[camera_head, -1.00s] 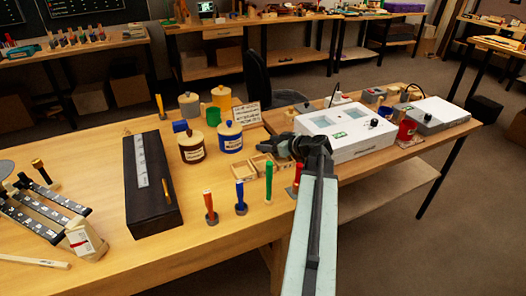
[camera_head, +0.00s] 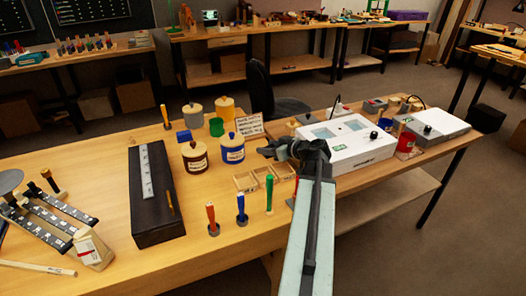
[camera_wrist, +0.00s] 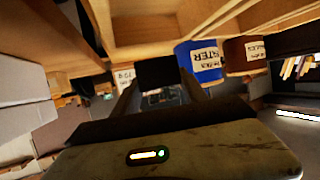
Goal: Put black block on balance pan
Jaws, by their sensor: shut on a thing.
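A black block (camera_wrist: 156,73) sits between the two fingers of my gripper (camera_wrist: 158,92) in the wrist view, and the gripper is shut on it. In the head view my gripper (camera_head: 270,151) is over the right part of the bench, by the small wooden trays and left of the white instrument. The block cannot be told apart from the dark fingers there. The balance stands at the far left of the head view, with several dark scaled beams (camera_head: 48,214). Its round grey pan (camera_head: 9,181) is partly cut off by the left edge and looks empty.
A long black case (camera_head: 157,215) lies between my gripper and the balance. Upright red, blue and green handled tools (camera_head: 241,208) stand at the front. Jars (camera_head: 232,150) stand behind. A carton (camera_head: 92,248) is beside the balance. A white instrument (camera_head: 350,145) is at right.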

